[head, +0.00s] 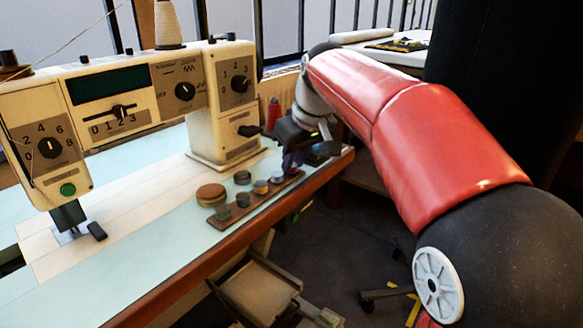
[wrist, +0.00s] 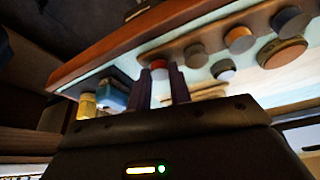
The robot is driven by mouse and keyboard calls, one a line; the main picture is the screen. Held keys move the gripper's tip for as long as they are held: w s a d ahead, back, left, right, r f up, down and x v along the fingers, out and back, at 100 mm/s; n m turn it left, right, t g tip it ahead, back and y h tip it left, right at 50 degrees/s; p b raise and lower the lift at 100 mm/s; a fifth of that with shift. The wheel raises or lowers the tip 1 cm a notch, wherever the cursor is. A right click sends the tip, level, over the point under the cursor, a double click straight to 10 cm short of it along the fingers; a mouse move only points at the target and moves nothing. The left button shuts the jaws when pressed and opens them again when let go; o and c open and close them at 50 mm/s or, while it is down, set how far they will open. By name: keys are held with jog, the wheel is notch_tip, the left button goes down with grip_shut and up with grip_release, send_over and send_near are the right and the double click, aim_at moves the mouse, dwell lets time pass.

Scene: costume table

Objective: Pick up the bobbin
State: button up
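Several small round bobbins stand in a row on a narrow wooden rack (head: 216,223) near the table's front edge, among them a greyish one (head: 261,187). In the wrist view a grey bobbin (wrist: 195,56) and an orange-topped bobbin (wrist: 240,40) show beside the fingers. My gripper (head: 291,161) is low over the rack's far right end. In the wrist view its two dark purple fingers (wrist: 162,72) stand apart, with a reddish bobbin (wrist: 159,67) showing between their tips. I cannot tell whether they touch it. Which bobbin the task means is not clear.
A sewing machine (head: 130,85) stands behind and left of the rack. A brown round stack (head: 211,194) and a dark disc (head: 242,177) sit just behind the rack. A red spool (head: 273,112) stands behind my gripper. Yellow (wrist: 87,105) and blue (wrist: 115,95) objects are left of the fingers.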

grip_shut()
jog(key=shift+r, duration=0.1)
